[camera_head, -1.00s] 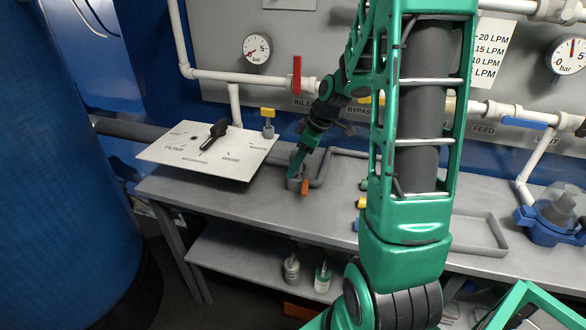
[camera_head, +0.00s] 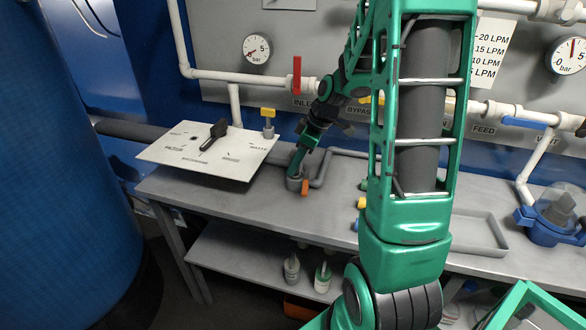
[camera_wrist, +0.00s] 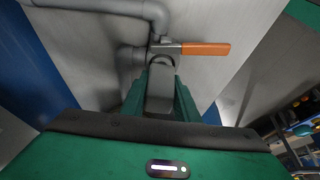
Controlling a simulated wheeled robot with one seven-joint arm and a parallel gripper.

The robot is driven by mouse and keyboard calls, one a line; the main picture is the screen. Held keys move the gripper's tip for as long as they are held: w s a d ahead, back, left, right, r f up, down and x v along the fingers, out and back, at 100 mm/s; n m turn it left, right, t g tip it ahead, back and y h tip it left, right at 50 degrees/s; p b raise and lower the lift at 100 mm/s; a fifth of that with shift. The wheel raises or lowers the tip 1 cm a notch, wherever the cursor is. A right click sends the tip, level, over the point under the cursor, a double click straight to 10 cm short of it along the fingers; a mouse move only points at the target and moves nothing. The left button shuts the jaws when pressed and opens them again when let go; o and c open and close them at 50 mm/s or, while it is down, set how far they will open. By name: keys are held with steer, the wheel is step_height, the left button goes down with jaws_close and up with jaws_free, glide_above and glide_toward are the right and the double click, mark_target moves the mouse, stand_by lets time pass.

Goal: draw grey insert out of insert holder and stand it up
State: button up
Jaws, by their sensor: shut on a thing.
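My gripper (camera_head: 295,171) reaches down to the bench beside the pipework, with its green fingers closed. In the wrist view, my gripper (camera_wrist: 160,92) is shut on a grey block (camera_wrist: 160,88), which looks like the grey insert. Its far end lies close to a grey round fitting with an orange lever (camera_wrist: 205,49). The same lever shows in the head view (camera_head: 305,187). I cannot tell whether this fitting is the insert holder, or how far the insert sits inside anything. My fingers hide the insert's sides.
Grey pipe (camera_wrist: 110,6) runs close to the fitting. A white tilted panel with a black handle (camera_head: 214,134) stands to the left. A shallow grey tray (camera_head: 480,232) and a blue clear-domed unit (camera_head: 548,222) are at the right. The bench front (camera_head: 250,205) is clear.

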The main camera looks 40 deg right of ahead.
mark_target(292, 152)
steer(key=shift+r, duration=1)
steer(key=shift+r, duration=2.2)
